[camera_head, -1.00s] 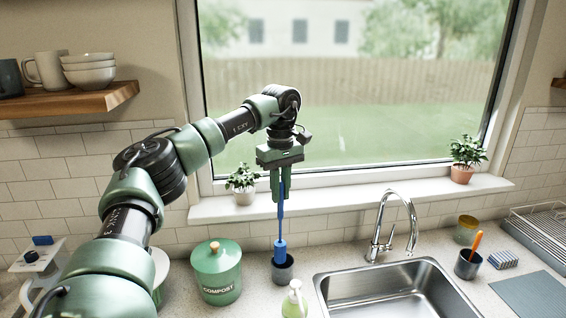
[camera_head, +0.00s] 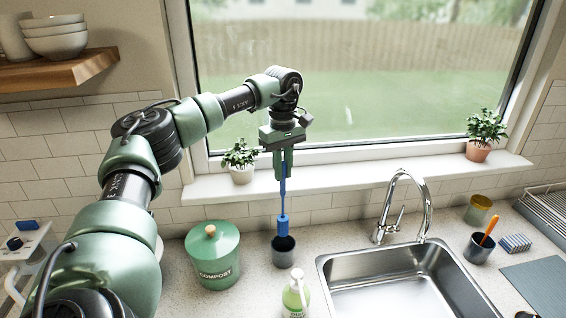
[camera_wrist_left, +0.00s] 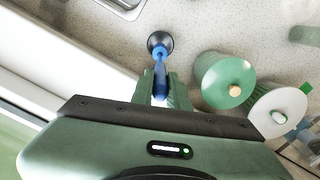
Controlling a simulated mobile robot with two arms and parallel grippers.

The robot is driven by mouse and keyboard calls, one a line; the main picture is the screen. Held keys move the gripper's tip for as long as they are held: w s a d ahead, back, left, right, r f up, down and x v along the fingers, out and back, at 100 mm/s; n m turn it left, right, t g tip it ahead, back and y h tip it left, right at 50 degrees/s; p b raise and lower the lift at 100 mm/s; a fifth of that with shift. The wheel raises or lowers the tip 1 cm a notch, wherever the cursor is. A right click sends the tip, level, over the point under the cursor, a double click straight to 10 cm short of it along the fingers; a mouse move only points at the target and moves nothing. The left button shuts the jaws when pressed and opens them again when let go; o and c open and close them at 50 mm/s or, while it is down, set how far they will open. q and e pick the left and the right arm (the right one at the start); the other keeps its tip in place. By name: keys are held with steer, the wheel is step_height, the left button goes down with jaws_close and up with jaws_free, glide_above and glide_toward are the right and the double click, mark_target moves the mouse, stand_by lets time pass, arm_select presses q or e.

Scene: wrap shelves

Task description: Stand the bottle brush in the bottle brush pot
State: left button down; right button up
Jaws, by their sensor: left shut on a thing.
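My left gripper (camera_head: 283,174) points down in front of the window and is shut on the handle of the blue bottle brush (camera_head: 282,222). The brush hangs upright with its thicker blue head down. The dark grey pot (camera_head: 284,254) stands on the counter directly under the head. The head's lower end meets the pot's rim in the picture; I cannot tell whether it is inside or just above. In the left wrist view the brush (camera_wrist_left: 160,74) runs from between the fingers toward the pot (camera_wrist_left: 159,40). My right gripper is not in view.
A green compost bin (camera_head: 214,258) stands left of the pot, a soap bottle (camera_head: 296,292) in front. The sink (camera_head: 400,280) and tap (camera_head: 404,205) are to the right. A dark cup (camera_head: 478,249) holds an orange-handled tool. Potted plants stand on the windowsill (camera_head: 350,180).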

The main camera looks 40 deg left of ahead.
mark_target(283, 196)
arm_select(q)
steer(key=shift+f, duration=0.35)
steer(key=shift+s+d+f, duration=0.15)
steer(key=shift+f, duration=0.1)
steer(key=shift+d+f, duration=0.1)
steer(key=shift+f, duration=0.3)
step_height(283, 196, down, 2)
steer(key=shift+f+b, duration=0.1)
steer(key=shift+b, duration=0.55)
steer(key=shift+f, duration=0.3)
steer(key=shift+f+b, duration=0.65)
steer(key=shift+f, duration=1)
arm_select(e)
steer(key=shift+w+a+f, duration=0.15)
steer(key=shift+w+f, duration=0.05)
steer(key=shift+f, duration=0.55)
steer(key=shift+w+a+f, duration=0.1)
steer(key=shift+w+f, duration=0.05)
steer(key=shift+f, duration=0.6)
